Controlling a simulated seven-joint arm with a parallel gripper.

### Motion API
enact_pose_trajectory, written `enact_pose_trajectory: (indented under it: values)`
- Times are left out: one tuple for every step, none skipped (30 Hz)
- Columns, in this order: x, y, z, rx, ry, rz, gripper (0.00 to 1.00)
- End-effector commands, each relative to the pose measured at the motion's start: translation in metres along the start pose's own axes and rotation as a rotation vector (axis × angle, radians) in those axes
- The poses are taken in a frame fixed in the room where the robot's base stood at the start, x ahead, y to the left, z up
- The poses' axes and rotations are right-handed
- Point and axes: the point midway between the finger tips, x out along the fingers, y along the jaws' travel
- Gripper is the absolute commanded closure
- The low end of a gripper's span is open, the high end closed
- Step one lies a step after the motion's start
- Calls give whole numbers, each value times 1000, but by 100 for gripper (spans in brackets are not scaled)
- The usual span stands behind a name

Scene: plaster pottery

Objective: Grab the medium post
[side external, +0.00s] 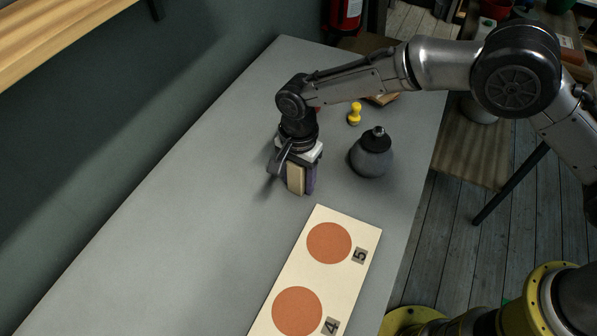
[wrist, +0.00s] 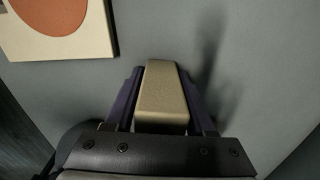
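A beige rectangular post (side external: 296,180) stands upright between the purple fingers of my gripper (side external: 300,182). In the wrist view the post (wrist: 161,95) sits centred between the two fingers (wrist: 161,90), and both appear to press against its sides. My gripper points down at the table and looks shut on the post. I cannot tell whether the post's lower end touches the table. Its size compared with other posts cannot be judged, as no other post is clearly seen.
A dark grey round bottle (side external: 371,158) stands right of my gripper, with a yellow knobbed tool (side external: 354,114) behind it. A cream board (side external: 330,276) with orange circles marked 4 and 5 lies in front. The grey table (side external: 185,225) is clear to the left.

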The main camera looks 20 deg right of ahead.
Motion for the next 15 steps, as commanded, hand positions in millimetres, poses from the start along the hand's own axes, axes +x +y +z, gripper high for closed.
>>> enact_pose_trajectory:
  values:
    - [0, 0, 0, 0, 0, 0, 56]
    - [0, 0, 0, 0, 0, 0, 61]
    - [0, 0, 0, 0, 0, 0, 69]
    - [0, 0, 0, 0, 0, 0, 74]
    - [0, 0, 0, 0, 0, 0, 79]
    - [0, 0, 0, 0, 0, -1, 87]
    - [0, 0, 0, 0, 0, -1, 92]
    - [0, 0, 0, 0, 0, -1, 97]
    - [0, 0, 0, 0, 0, -1, 100]
    - [-1, 0, 0, 0, 0, -1, 100]
    - [-1, 0, 0, 0, 0, -1, 100]
    - [-1, 0, 0, 0, 0, -1, 100]
    - [-1, 0, 0, 0, 0, -1, 100]
    - [-2, -1, 0, 0, 0, -3, 100]
    - [-2, -1, 0, 0, 0, -3, 100]
